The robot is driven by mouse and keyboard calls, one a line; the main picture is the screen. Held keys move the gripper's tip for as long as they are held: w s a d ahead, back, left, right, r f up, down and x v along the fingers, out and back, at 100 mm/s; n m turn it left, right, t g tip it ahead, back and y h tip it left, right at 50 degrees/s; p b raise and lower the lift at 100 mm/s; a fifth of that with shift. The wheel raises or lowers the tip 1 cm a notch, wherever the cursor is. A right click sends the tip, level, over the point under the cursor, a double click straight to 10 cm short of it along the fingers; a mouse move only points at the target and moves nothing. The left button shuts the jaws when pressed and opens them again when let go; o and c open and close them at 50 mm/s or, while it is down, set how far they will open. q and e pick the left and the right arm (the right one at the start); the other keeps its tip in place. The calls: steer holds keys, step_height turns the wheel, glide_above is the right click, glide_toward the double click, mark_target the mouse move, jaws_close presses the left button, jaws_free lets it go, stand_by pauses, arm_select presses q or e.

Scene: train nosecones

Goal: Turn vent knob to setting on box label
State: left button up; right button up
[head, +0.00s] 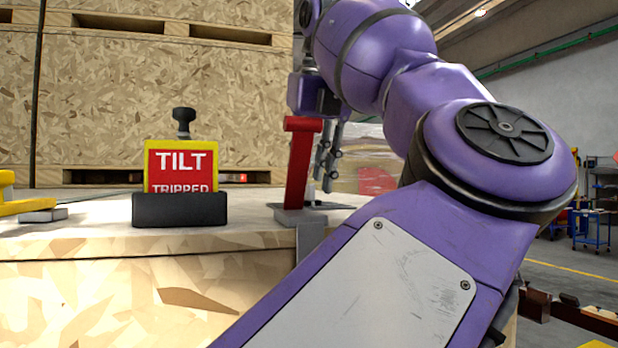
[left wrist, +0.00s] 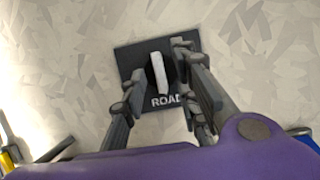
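The vent knob (left wrist: 160,72) shows in the left wrist view as a pale upright bar on a dark square plate (left wrist: 127,60). The bar's top leans slightly left. The plate lettering reads "ROAD", its right end hidden by a finger. My left gripper (left wrist: 158,66) is open, one finger on each side of the knob, with a visible gap to the bar. In the head view my left gripper (head: 325,175) points down behind the red lever, and the knob is hidden there. I cannot identify the box label with the setting. My right gripper is not in view.
A red upright lever (head: 299,165) stands close beside my left gripper. A yellow-framed "TILT TRIPPED" sign (head: 181,168) in a black base stands left on the box top (head: 110,238). A yellow part (head: 22,206) lies far left. Stacked wooden crates (head: 160,100) rise behind.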

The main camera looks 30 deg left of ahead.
arm_select(q)
steer(key=v, duration=0.6)
steer(key=shift+s, duration=0.1)
